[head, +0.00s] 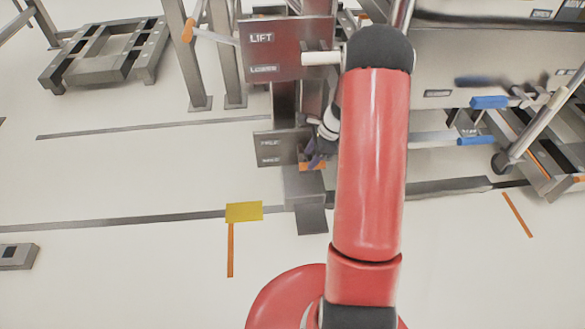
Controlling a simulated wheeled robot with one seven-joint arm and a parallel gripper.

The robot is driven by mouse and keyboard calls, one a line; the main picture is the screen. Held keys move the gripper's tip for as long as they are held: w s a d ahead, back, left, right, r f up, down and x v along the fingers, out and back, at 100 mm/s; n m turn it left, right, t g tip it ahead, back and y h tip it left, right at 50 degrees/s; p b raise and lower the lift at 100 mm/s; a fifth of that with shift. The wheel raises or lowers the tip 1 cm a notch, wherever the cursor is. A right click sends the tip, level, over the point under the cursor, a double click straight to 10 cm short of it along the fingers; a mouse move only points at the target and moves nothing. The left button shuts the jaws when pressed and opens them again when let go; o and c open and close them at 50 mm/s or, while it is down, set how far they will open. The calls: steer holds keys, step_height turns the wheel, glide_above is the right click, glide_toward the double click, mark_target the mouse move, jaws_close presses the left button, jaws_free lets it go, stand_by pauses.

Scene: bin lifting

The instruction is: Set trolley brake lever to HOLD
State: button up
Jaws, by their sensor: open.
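A small grey plate (268,149) with two labels, one above the other, is fixed low on the central post. Its lettering is too small to read surely. An orange piece (318,166), which may be the brake lever's grip, shows at the plate's right edge, mostly covered by my gripper. My gripper (313,154) is at this orange piece, with its dark fingers pointing down and left. It is open. My red arm hides part of the gripper, and I cannot tell whether the fingers touch the orange piece or lie around it.
Above is a larger panel (288,50) labelled LIFT and LOWER, with an orange-tipped lever (215,35). Steel posts stand to its left. A metal frame with blue-handled clamps (488,102) and a caster (501,162) is at right. A grey pedal-like block (311,218) sits below. Floor at left is largely clear.

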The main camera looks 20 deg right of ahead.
mark_target(309, 159)
steer(key=x, duration=0.7)
steer(key=shift+a+f, duration=0.1)
steer(key=shift+f, duration=0.2)
steer(key=shift+c, duration=0.5)
jaws_close()
